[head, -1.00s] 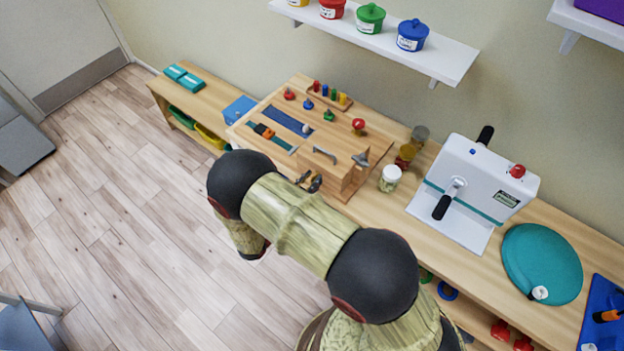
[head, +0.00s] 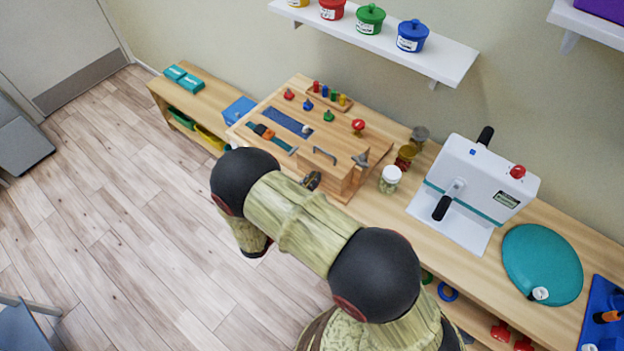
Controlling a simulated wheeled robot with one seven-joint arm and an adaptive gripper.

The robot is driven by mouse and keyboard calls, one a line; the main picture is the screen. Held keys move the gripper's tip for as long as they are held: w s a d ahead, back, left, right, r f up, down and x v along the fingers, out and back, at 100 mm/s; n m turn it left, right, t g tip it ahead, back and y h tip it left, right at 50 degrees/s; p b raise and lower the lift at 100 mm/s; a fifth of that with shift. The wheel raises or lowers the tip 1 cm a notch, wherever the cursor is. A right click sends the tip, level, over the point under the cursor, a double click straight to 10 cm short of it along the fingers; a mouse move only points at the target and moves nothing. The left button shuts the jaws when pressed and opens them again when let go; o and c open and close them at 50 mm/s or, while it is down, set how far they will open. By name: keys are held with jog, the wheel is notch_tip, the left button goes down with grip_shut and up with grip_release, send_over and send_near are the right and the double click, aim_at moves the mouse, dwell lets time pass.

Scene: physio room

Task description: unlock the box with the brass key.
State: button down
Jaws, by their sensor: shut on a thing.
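The wooden box (head: 338,172) stands at the front of the activity board (head: 262,108) on the bench. It has a grey handle on top and a metal lever (head: 361,159) near its right end. Its lid looks closed. My gripper (head: 312,180) is mostly hidden behind my arm; only a small dark part shows, close against the box's front left. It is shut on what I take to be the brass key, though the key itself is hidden. I cannot tell whether the key is in the lock.
A white-lidded jar (head: 390,178) and other small jars (head: 405,157) stand just right of the box. A white hand-crank machine (head: 475,190) and a teal disc (head: 542,264) are further right. The wooden floor (head: 120,220) at left is clear.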

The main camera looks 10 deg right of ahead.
dwell(0.4)
jog(key=m+b, duration=0.2)
jog(key=m, duration=0.1)
jog(key=shift+f+m, duration=0.1)
jog(key=shift+m, duration=0.3)
jog(key=shift+s+d+f+m+b, duration=0.1)
jog(key=shift+m+b, duration=1.25)
jog(key=shift+m, duration=0.7)
jog(key=shift+s+d+f+m+b, duration=0.1)
jog(key=shift+m+b, duration=1.2)
jog(key=shift+m, duration=0.7)
jog(key=shift+s+d+f+m+b, duration=0.1)
jog(key=shift+m+b, duration=1.25)
jog(key=shift+m, duration=1)
jog(key=c, duration=2.1)
grip_release()
jog(key=shift+a, duration=0.1)
jog(key=shift+o, duration=0.2)
